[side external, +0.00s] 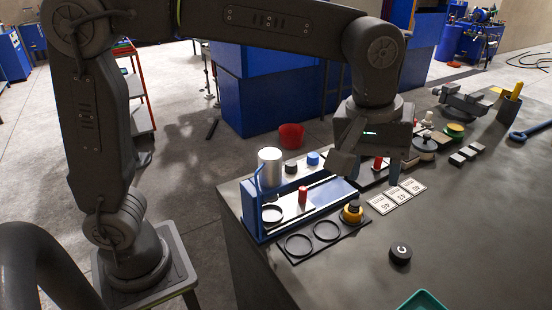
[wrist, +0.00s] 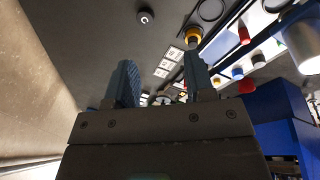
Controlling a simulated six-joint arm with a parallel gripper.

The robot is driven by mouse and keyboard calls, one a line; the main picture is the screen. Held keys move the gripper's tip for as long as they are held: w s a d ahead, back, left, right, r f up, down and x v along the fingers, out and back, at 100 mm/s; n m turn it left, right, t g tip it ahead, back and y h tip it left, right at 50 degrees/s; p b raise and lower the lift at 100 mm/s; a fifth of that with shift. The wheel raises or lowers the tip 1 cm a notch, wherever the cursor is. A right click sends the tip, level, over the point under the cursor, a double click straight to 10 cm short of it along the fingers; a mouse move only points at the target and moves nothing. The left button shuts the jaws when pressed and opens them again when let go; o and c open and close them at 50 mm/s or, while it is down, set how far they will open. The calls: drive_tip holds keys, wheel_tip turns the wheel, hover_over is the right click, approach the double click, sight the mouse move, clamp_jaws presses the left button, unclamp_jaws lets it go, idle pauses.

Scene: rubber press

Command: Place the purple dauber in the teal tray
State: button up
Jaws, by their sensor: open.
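I cannot make out a purple dauber in either view; it may be hidden behind my gripper or too small to tell. The teal tray (side external: 424,301) shows at the bottom edge of the side view, cut off by the frame; it is not visible in the wrist view.
A blue-framed rack (side external: 250,208) holds a white cylinder (side external: 270,167) and small coloured pieces. A yellow-collared piece (side external: 352,212) stands beside two black rings. Numbered cards (side external: 397,195) and a black puck (side external: 400,254) lie nearby. The table's front right is mostly clear.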

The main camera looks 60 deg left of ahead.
drive_tip(key=s+a+f+m+t, duration=0.1)
drive_tip(key=s+a+f+m, duration=0.1)
drive_tip(key=s+a, duration=0.5)
drive_tip(key=s+a+f+m+t+y, duration=0.1)
drive_tip(key=s+a+m, duration=0.3)
drive_tip(key=s+a, duration=0.4)
drive_tip(key=shift+a+f+m+t, duration=0.3)
drive_tip(key=shift+a+f+t, duration=0.45)
drive_tip(key=shift+a, duration=0.65)
drive_tip(key=shift+r, duration=0.1)
